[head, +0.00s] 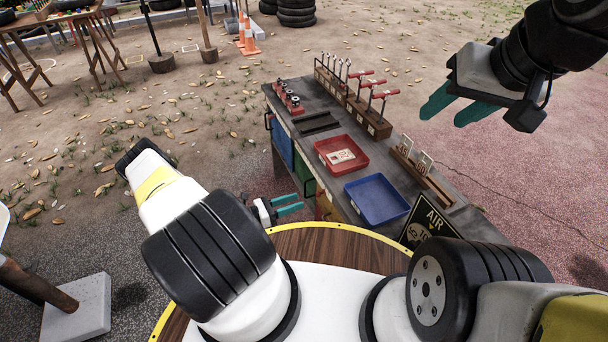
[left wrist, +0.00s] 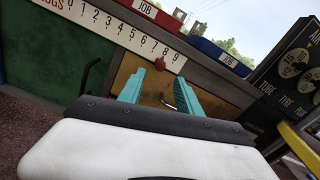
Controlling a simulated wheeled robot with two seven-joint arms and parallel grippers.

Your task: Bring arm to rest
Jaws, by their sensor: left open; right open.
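My left gripper (head: 289,204) is low at the near side of the cart (head: 300,180), below the bench top. Its teal fingers are apart and empty. The left wrist view also shows my left gripper (left wrist: 160,92), its fingers pointing at the cart's front with a numbered white strip (left wrist: 120,32) and a wooden drawer front (left wrist: 145,80). My right gripper (head: 455,108) is at the upper right of the head view, raised beyond the cart's right side. Its teal fingers are apart, with nothing between them.
On the cart top are a red tray (head: 341,154) with a card in it, a blue tray (head: 377,199), a rack of red-handled tools (head: 352,100) and a wooden card holder (head: 421,177). A black AIR sign (head: 428,224) stands at the near end. Open ground lies left.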

